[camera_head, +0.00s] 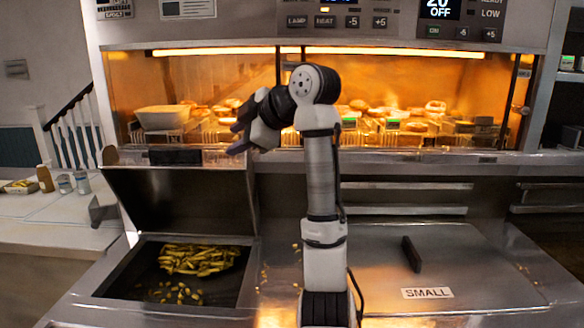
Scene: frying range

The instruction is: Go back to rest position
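My arm rises from the bottom middle of the head view and bends to the left at the top. My gripper (236,137) is in the air in front of the warm lit cabinet, above the raised back panel of the fry bin. Its dark fingers point left and slightly down. I cannot tell whether they are apart or shut, and I see nothing held in them. The gripper is well above the fries (200,260) and touches nothing that I can see.
The fry bin (105,284) is sunk in the steel counter (470,255) at the left. A dark handle (411,254) and a "SMALL" label (427,293) are on the right side. The lit cabinet (250,51) holds food. Cups (82,182) stand at the far left.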

